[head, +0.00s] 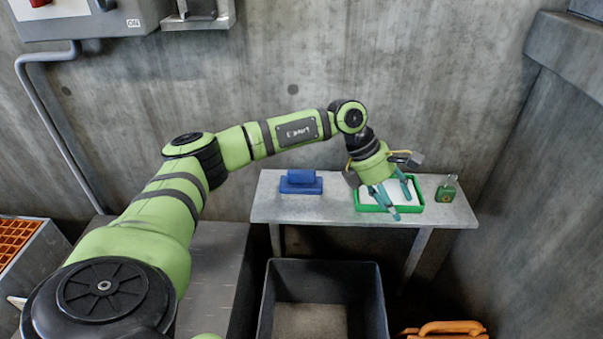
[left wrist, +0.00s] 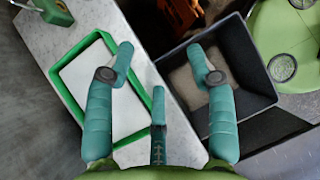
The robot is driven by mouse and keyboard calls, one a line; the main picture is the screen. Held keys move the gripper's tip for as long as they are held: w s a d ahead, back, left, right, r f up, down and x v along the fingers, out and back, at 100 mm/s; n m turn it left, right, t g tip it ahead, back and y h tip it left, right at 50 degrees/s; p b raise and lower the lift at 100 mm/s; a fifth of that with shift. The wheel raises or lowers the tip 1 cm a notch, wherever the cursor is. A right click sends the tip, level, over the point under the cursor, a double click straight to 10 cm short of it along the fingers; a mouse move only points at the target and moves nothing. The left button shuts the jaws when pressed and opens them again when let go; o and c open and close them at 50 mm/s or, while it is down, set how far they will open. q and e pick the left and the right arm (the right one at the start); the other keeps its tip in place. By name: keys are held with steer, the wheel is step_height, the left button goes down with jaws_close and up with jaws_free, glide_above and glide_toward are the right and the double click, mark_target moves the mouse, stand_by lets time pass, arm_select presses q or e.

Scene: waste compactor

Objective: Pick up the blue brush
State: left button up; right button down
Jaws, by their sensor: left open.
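The blue brush (head: 301,182) lies on the left part of the grey table (head: 335,208) against the back wall in the head view. I do not see it in the left wrist view. My left gripper (head: 397,202) is open and empty, fingers pointing down, over the green-rimmed tray (head: 418,209) to the right of the brush. My right gripper is not in view.
A green padlock-like object (head: 447,189) stands at the table's right end. A dark open bin (head: 318,268) stands on the floor in front. An orange case (head: 445,329) lies right of it. The tabletop between brush and tray is clear.

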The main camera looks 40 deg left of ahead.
arm_select(q)
steer(key=s+a+r+g+y, duration=0.1)
steer(key=a+r+y, duration=0.25)
steer(key=a, duration=0.95)
steer(key=r+n+g+y, duration=0.1)
steer(key=r+y, duration=0.1)
steer(key=y, duration=0.1)
glide_above(301, 171)
steer(key=shift+w+d+f, duration=0.2)
steer(key=shift+w+d, duration=0.05)
steer(key=shift+d, duration=0.05)
steer(key=shift+s+a+f, duration=0.15)
steer(key=shift+a+f, duration=0.05)
steer(key=shift+f, duration=0.1)
steer(key=f, duration=0.6)
steer(key=shift+a+f+b, duration=0.2)
steer(key=shift+a+b, duration=0.1)
steer(key=shift+a, duration=0.05)
jaws_close()
